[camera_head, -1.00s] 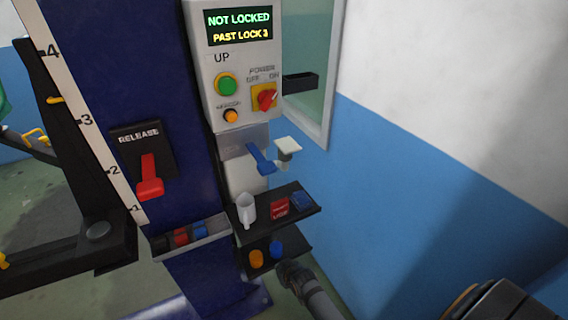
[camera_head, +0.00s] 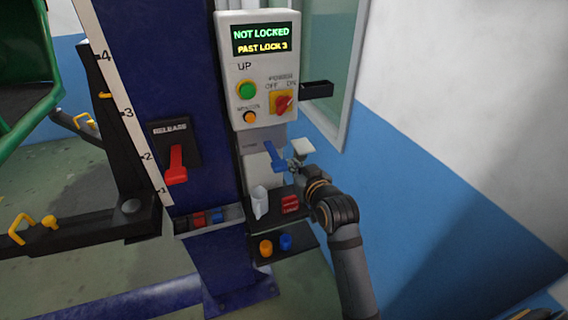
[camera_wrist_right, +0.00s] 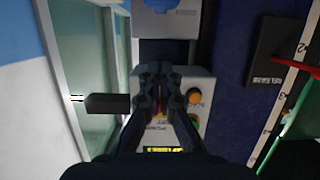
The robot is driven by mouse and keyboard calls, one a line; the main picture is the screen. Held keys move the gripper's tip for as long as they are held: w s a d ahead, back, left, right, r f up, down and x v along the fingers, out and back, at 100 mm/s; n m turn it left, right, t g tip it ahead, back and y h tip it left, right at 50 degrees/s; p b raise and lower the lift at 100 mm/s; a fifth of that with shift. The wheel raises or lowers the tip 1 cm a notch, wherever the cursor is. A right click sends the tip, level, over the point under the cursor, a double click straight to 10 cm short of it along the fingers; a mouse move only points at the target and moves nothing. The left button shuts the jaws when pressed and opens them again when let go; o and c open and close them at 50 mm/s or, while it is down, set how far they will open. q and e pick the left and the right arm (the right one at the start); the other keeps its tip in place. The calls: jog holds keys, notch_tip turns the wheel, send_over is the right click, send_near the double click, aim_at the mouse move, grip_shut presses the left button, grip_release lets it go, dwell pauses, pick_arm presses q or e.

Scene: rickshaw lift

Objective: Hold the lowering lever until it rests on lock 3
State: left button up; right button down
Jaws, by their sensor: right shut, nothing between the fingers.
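The blue lowering lever (camera_head: 271,155) hangs on the grey plate under the control box, angled down to the right. Its blue end shows at the top edge of the right wrist view (camera_wrist_right: 160,5). My right gripper (camera_head: 292,166) is just right of the lever's end in the head view; I cannot tell if they touch. In the right wrist view its fingers (camera_wrist_right: 160,72) are together and empty, in front of the control box. The display (camera_head: 262,39) reads NOT LOCKED, PAST LOCK 3. My left gripper is out of view.
The control box (camera_head: 236,72) has a green button, an orange button and a red power switch. A red release handle (camera_head: 175,165) is on the blue post, beside a numbered scale. Shelves (camera_head: 262,219) with small items sit below the lever. A green body (camera_head: 22,95) shows at left.

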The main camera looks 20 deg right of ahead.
jog(key=shift+w, duration=0.15)
jog(key=w+f+p, duration=0.4)
jog(key=w+f, duration=0.2)
jog(key=w, duration=0.3)
jog(key=shift+w+a+f, duration=0.15)
jog(key=shift+f, duration=0.1)
